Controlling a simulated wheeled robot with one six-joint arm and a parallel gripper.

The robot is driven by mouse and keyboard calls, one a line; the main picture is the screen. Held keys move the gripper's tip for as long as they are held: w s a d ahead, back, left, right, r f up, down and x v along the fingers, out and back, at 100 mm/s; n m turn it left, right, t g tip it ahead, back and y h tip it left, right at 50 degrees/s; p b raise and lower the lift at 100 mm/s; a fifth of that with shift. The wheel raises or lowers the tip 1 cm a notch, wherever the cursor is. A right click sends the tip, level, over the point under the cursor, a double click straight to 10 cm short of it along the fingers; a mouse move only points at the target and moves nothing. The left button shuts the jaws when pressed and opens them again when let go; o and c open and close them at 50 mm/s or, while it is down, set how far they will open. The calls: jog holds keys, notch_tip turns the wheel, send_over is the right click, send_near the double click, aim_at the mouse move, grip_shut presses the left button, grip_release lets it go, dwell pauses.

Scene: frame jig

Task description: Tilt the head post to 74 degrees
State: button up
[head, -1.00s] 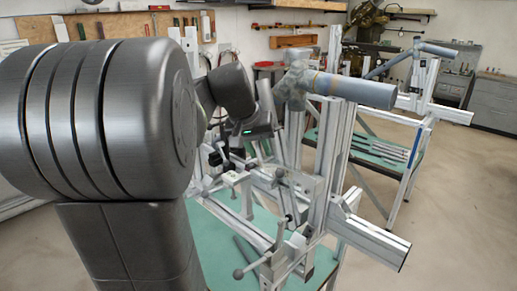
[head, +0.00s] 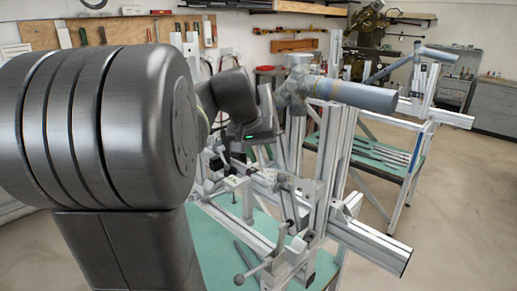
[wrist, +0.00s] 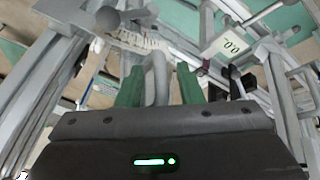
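In the head view the near frame jig holds a thick blue-grey tube (head: 355,93) at the top of an upright aluminium post (head: 335,150). I cannot tell for sure which part is the head post. My gripper shows in the wrist view (wrist: 160,80) with its two green fingers apart. A grey rounded bar or handle (wrist: 158,70) stands between them, with a gap visible at the right finger. In the head view the fingertips are hidden among jig parts.
A lower rail (head: 370,245) sticks out to the right of the jig. Clamps and a ball-ended lever (head: 240,279) stand at the front. A second jig (head: 425,85) stands behind on the right. Open floor (head: 460,200) lies at the right.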

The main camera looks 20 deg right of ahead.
jog(key=v, duration=1.3)
jog(key=shift+r, duration=0.4)
jog(key=shift+s+f, duration=0.1)
jog(key=x, duration=1.4)
jog(key=shift+a, duration=0.15)
jog(key=shift+w+v, duration=0.2)
jog(key=shift+v, duration=0.8)
jog(key=shift+s+a+r, duration=0.1)
jog(key=shift+a+r, duration=0.1)
jog(key=shift+r, duration=0.2)
